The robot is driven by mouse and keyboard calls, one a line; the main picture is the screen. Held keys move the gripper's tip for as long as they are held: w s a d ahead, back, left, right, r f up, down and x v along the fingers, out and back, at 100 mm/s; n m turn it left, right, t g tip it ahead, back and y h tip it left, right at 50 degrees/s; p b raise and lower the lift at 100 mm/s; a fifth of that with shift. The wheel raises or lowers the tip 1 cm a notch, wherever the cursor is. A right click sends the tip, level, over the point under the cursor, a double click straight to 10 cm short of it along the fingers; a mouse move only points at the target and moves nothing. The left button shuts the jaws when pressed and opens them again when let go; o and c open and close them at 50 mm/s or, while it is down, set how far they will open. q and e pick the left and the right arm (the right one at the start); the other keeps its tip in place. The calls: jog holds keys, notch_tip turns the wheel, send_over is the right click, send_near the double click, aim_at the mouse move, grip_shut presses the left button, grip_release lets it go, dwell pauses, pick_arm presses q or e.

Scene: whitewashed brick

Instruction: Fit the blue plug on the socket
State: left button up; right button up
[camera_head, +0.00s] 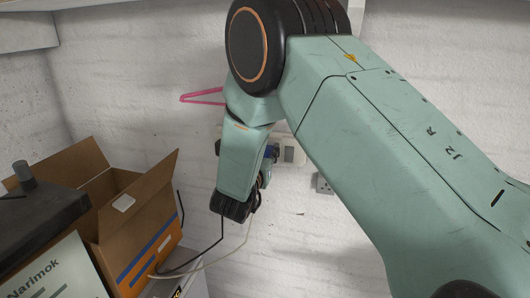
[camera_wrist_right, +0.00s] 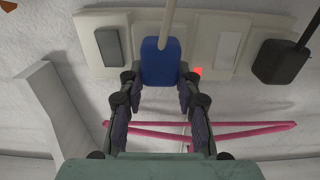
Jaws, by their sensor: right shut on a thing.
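The blue plug (camera_wrist_right: 160,62) sits between the fingertips of my right gripper (camera_wrist_right: 159,80) in the right wrist view, with a pale cord running from it. My right gripper is shut on it. The plug is in front of the white socket panel (camera_wrist_right: 110,67); I cannot tell whether it is seated or just short of it. A small red light (camera_wrist_right: 197,71) shows beside the plug. In the head view my right arm hides most of the gripper; a bit of blue shows by the panel (camera_head: 289,153). My left gripper is not in view.
A black plug (camera_wrist_right: 280,61) with its cord is at the panel's right end in the wrist view. A pink hanger (camera_head: 205,97) is on the brick wall. A separate wall outlet (camera_head: 323,184) is lower right. An open cardboard box (camera_head: 150,215) stands left, with loose cords beside it.

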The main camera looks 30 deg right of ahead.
jog(key=shift+w+d, duration=0.15)
jog(key=shift+w, duration=0.05)
jog(key=o, duration=1.2)
jog(key=v, duration=0.7)
jog(key=shift+s+a, duration=0.2)
jog(key=shift+s, duration=0.05)
